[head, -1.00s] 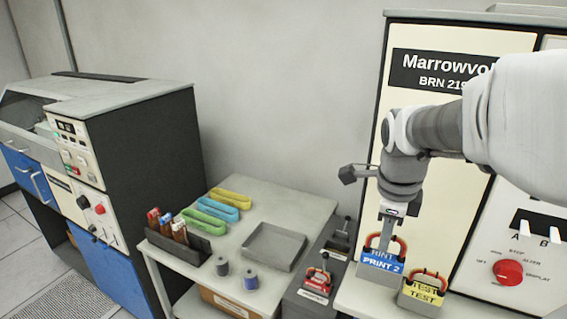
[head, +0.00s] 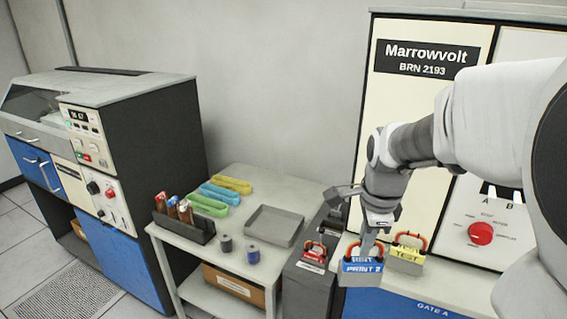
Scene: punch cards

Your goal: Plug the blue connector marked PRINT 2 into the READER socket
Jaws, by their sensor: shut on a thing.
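My gripper (head: 367,243) is shut on the blue connector (head: 361,268), marked PRINT 2, at its red handle. The connector hangs at the front of the counter at right, in front and to the left of the yellow TEST connector (head: 406,256). The fingertips are partly hidden by the handle and my wrist. A dark grey unit (head: 305,282) stands left of the connector, with a red-handled connector (head: 315,253) on its top; its label is too small to read. I cannot make out a socket marked READER.
A grey table (head: 190,254) left of the unit holds an empty tray (head: 272,227), two spools (head: 239,249), coloured holders (head: 218,193) and a rack (head: 184,226). A blue and cream machine (head: 100,165) stands at left. The Marrowvolt cabinet (head: 405,110) rises behind my arm.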

